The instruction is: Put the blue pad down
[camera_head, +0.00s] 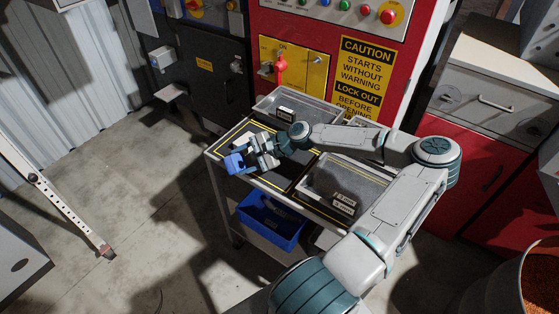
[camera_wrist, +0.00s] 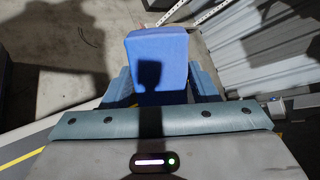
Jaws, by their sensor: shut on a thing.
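The blue pad (camera_head: 235,163) is a small blue block at the left end of my gripper (camera_head: 259,156), over the left front part of the cart top. In the wrist view the blue pad (camera_wrist: 158,62) fills the space between the two fingers of my gripper (camera_wrist: 160,90). The gripper is shut on it. A dark shadow falls across the pad's face. The cart top (camera_head: 277,181) is dark with yellow line markings. I cannot tell whether the pad touches the cart top.
A grey tray with labels (camera_head: 338,175) stands on the cart's right half, and another grey bin (camera_head: 300,106) is at the back. A blue bin (camera_head: 270,222) sits on the lower shelf. A red control cabinet (camera_head: 358,22) stands behind. Clear concrete floor (camera_head: 130,200) lies left.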

